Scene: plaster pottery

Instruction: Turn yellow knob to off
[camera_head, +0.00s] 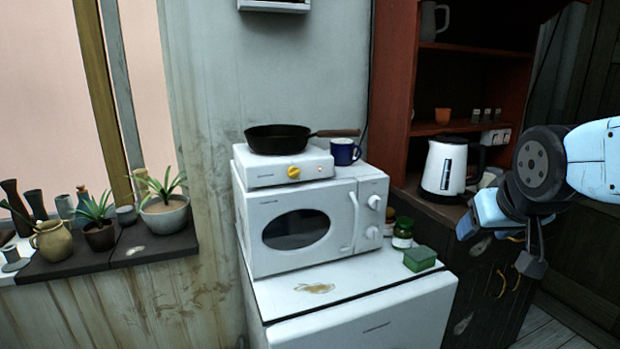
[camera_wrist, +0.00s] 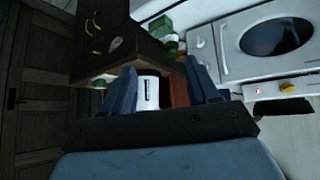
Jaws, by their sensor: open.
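The yellow knob (camera_head: 293,172) is on the front of a small white hot plate (camera_head: 262,178), with a small red light to its right. A black frying pan (camera_head: 277,139) with a brown handle sits on the hot plate, which stands on a white microwave (camera_head: 330,222). The knob's exact setting is too small to read. The knob also shows in the wrist view (camera_wrist: 287,88), at the right edge. My gripper (camera_head: 500,240) is at the right of the head view, well apart from the knob. In the wrist view its two blue fingers (camera_wrist: 163,88) are spread with nothing between them.
A blue mug (camera_head: 344,152) stands beside the hot plate. A green jar (camera_head: 402,233) and green box (camera_head: 420,259) are on the white cabinet below. A white kettle (camera_head: 443,167) stands on the dark cabinet near my arm. Potted plants line the left sill. Space before the microwave is free.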

